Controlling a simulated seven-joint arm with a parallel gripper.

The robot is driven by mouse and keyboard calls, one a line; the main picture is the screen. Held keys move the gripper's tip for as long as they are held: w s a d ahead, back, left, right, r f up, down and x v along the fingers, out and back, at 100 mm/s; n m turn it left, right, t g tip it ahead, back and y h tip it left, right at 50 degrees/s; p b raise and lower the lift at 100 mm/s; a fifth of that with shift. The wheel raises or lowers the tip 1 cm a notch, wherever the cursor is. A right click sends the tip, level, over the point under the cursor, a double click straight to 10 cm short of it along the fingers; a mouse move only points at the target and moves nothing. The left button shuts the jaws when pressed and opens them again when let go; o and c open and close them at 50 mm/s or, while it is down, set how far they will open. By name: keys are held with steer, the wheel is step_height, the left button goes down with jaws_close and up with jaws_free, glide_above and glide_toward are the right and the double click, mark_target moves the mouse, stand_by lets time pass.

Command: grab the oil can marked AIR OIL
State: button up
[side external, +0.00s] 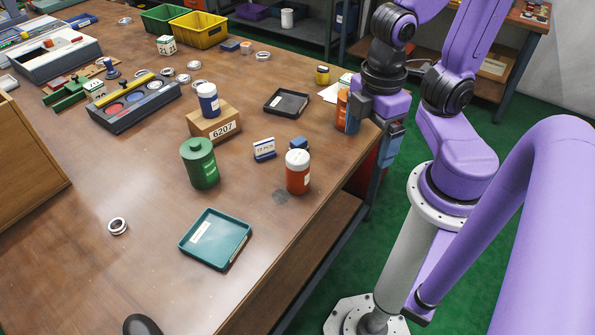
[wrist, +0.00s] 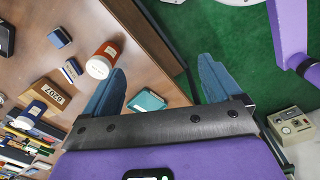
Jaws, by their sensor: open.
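Several cans stand on the table, and I cannot read AIR OIL on any of them. A green can (side external: 200,164) stands left of an orange-red can with a white lid (side external: 298,172). A blue can with a white lid (side external: 208,100) stands on or against the 6207 box (side external: 215,123). Another orange can (side external: 342,109) is partly hidden behind my arm. My gripper (side external: 380,165) is open, beside the table's right edge. In the wrist view my gripper (wrist: 160,82) has its fingers apart with nothing held; the orange-red can (wrist: 103,60) is beside the left finger.
A teal tray (side external: 217,238) lies in front, a dark tray (side external: 287,103) farther back. A 12 PCS box (side external: 264,150) and a blue box (side external: 298,143) sit close to the orange-red can. The front-left table is mostly clear.

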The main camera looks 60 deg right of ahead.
step_height(320, 180, down, 6)
steer(key=w+a+n+t+h, duration=0.2)
steer(key=a+n+h, duration=0.1)
steer(key=n+h, duration=0.4)
steer(key=n+t+h, duration=0.2)
steer(key=n+t, duration=0.7)
glide_toward(298, 160)
steer(key=shift+g+y, duration=0.3)
steer(key=x, duration=0.6)
steer(key=shift+d+f, duration=0.2)
steer(key=shift+f, duration=0.1)
steer(key=shift+r+x, duration=0.2)
steer(key=shift+x, duration=2.4)
steer(key=c, duration=1.2)
